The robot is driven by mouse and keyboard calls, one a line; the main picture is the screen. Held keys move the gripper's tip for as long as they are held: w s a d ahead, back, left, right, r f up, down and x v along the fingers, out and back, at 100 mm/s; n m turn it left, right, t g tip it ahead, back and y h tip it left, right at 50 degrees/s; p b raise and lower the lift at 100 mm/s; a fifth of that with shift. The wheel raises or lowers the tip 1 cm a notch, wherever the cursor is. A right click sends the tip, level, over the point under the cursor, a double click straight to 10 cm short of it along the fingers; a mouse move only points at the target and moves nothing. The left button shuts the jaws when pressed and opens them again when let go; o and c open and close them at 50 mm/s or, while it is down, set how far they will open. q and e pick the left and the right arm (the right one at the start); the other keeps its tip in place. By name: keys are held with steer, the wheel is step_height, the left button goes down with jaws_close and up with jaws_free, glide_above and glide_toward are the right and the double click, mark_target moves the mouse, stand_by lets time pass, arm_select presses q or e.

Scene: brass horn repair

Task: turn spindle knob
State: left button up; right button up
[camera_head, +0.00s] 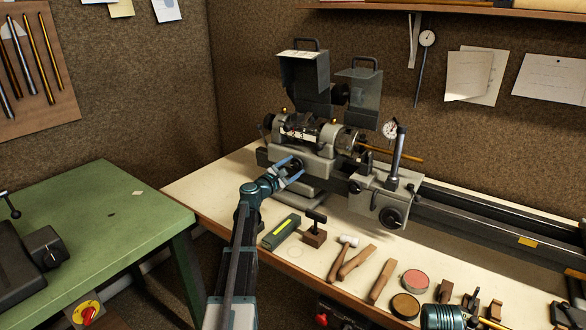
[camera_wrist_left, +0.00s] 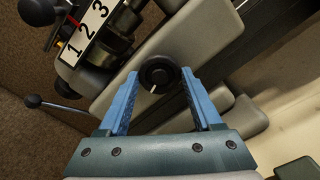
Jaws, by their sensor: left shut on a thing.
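The spindle knob (camera_wrist_left: 158,74) is a round black knob with a white pointer line on the front of the grey lathe headstock (camera_head: 300,160). In the left wrist view it sits between the two blue fingertips of my left gripper (camera_wrist_left: 160,84). The pointer points down and slightly left. My left gripper (camera_head: 291,171) also shows in the head view, reaching the headstock front and shut on the knob, which its fingers partly hide there. A label plate with 1, 2, 3 (camera_wrist_left: 88,33) is beside the knob. My right gripper does not show.
A lever with a black ball end (camera_wrist_left: 33,101) sticks out near the left finger. The lathe carriage (camera_head: 385,195) stands to the right. A mallet (camera_head: 342,258), several hand tools and round tins (camera_head: 415,281) lie on the bench front. A green table (camera_head: 110,215) is at left.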

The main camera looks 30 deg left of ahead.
arm_select(q)
steer(key=shift+m, duration=1.5)
steer(key=o, duration=1.4)
steer(key=shift+c, duration=0.2)
steer(key=shift+s, duration=0.1)
steer(key=s+a, duration=0.1)
steer(key=s, duration=1.2)
steer(key=shift+s, duration=0.35)
steer(key=shift+w, duration=0.1)
steer(key=w, duration=0.9)
steer(key=w+d, duration=0.1)
steer(key=w, duration=0.3)
steer(key=shift+w, duration=0.35)
